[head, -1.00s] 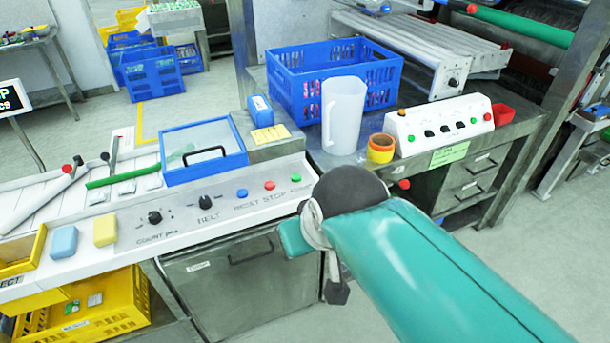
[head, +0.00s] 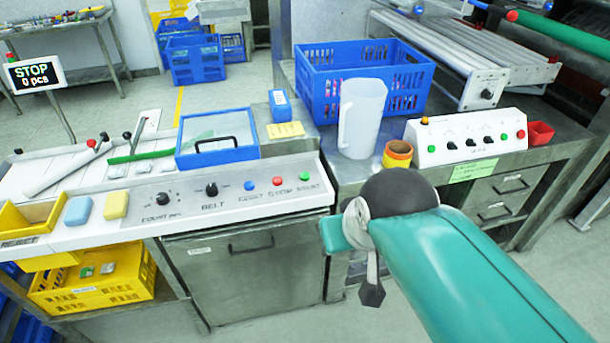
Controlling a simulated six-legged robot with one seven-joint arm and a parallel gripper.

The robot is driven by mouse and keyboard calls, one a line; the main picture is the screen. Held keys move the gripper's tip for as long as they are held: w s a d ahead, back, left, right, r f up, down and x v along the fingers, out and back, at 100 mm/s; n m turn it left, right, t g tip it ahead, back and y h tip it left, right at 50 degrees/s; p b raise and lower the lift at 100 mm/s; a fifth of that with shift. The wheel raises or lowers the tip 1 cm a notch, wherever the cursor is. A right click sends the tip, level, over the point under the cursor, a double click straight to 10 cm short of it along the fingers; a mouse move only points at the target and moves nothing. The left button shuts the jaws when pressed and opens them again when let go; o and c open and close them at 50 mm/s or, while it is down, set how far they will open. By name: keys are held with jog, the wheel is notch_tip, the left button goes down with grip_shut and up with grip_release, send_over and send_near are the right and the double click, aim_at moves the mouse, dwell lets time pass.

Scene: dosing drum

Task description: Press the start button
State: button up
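The start button is the small green button (head: 305,175) at the right end of the sloped white control panel (head: 130,212). A red button (head: 277,181) marked STOP and a blue button (head: 250,185) are left of it. My teal arm comes in from the lower right, and its dark round joint is right of the panel. What looks like my gripper (head: 372,290) is a small dark tip hanging below that joint, in front of the bench and apart from the button. Its fingers cannot be made out. The button is unobstructed.
Two black knobs (head: 211,189) sit left of the buttons. A second white button box (head: 467,138), a white jug (head: 361,118) and a blue crate (head: 365,80) stand on the right bench. A display (head: 35,75) reads STOP, 0 pcs. Grey floor is open at lower right.

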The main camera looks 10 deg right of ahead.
jog(key=shift+d, duration=0.35)
jog(key=shift+a, duration=0.15)
jog(key=shift+c, duration=0.7)
jog(key=c, duration=0.7)
grip_shut()
jog(key=shift+a, duration=0.15)
